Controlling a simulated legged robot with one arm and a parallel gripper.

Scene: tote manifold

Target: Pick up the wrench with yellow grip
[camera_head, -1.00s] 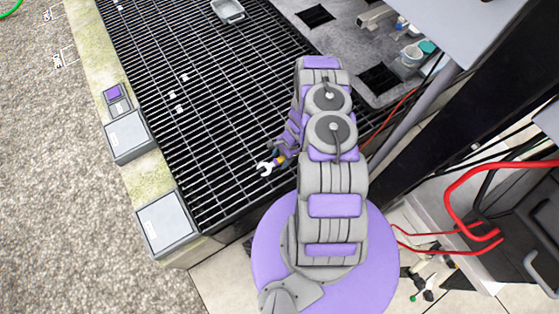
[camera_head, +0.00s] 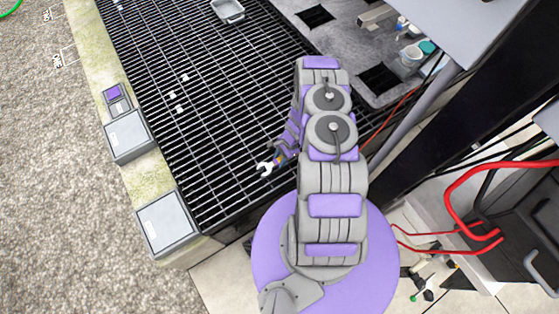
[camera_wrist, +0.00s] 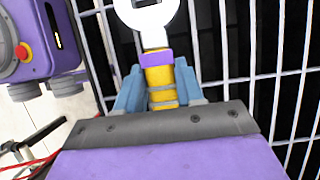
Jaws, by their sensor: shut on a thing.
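The wrench (camera_wrist: 160,75) has a white open-ended head, a purple band and a yellow grip. In the wrist view it lies between the blue-grey fingers of my gripper (camera_wrist: 160,88), which are shut on the yellow grip. The head points away from my gripper, and the lower end of the grip is hidden by the gripper body. In the head view the wrench's white head (camera_head: 265,168) shows over the dark grating. My gripper (camera_head: 280,157) is small there and partly hidden by my arm.
The black grating (camera_head: 220,110) lies under the wrench. Grey boxes (camera_head: 167,222) stand on the ledge at left. A small metal tray (camera_head: 228,10) sits at the far end. Cups (camera_head: 412,55) stand at upper right. Red hoses (camera_head: 480,190) and a dark post are at right.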

